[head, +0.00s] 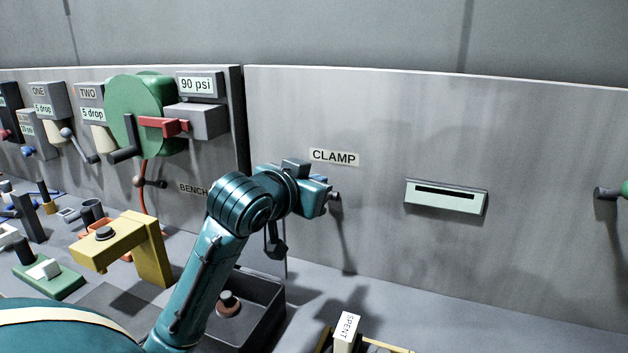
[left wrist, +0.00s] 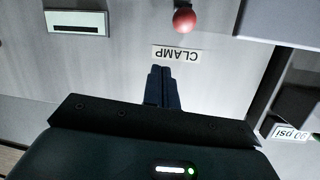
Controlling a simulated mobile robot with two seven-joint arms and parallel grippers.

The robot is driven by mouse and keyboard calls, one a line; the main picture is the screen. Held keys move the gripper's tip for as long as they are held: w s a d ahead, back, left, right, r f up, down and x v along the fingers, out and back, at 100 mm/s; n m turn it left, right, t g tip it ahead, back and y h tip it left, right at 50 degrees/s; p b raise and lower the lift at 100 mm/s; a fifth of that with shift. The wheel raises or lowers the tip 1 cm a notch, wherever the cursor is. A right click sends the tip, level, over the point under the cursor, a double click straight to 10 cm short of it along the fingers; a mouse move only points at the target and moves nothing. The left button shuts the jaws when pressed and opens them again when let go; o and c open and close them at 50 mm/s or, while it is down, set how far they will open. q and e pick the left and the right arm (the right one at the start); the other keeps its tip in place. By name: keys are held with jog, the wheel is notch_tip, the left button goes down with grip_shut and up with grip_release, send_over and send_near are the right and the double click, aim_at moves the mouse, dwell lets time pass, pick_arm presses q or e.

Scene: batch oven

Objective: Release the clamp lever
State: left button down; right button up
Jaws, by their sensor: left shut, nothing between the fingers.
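The white CLAMP label (head: 334,157) is on the grey wall panel. In the left wrist view the label (left wrist: 177,53) appears upside down. A red ball knob (left wrist: 184,19) with a short dark shaft shows beyond it there, likely the clamp lever's end. In the head view my arm and gripper seem to hide the lever. My left gripper (head: 333,196) is at the panel just below the label. Its dark fingers (left wrist: 161,72) are together and empty, apart from the red knob in the wrist picture. Contact with the lever cannot be told. My right gripper is out of view.
A slotted plate (head: 446,198) is on the panel to the right. A green wheel (head: 137,100) and a 90 psi gauge (head: 197,85) are to the left. A yellow bracket (head: 152,238), a dark bin (head: 271,318) and a SPENT block (head: 348,330) stand below on the bench.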

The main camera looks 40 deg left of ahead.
pick_arm(q)
jog(key=w+d+r+g+h, duration=0.1)
jog(key=w+r+g, duration=0.2)
jog(key=w, duration=0.2)
jog(key=a+r+n+g+y, duration=0.1)
jog(key=a+r+n+g, duration=0.2)
jog(key=a+r+g, duration=0.1)
jog(key=shift+s+a+r, duration=0.15)
jog(key=shift+s+r, duration=0.3)
jog(key=shift+r, duration=0.15)
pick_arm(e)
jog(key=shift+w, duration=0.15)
pick_arm(q)
jog(key=shift+f, duration=0.1)
jog(key=p+x, duration=0.1)
jog(key=x, duration=0.9)
jog(key=shift+p, duration=0.3)
jog(key=shift+s+f, duration=0.85)
jog(key=shift+f, duration=0.2)
jog(key=shift+s+d+f, duration=0.3)
jog(key=shift+s+f, duration=0.1)
jog(key=shift+f, duration=0.15)
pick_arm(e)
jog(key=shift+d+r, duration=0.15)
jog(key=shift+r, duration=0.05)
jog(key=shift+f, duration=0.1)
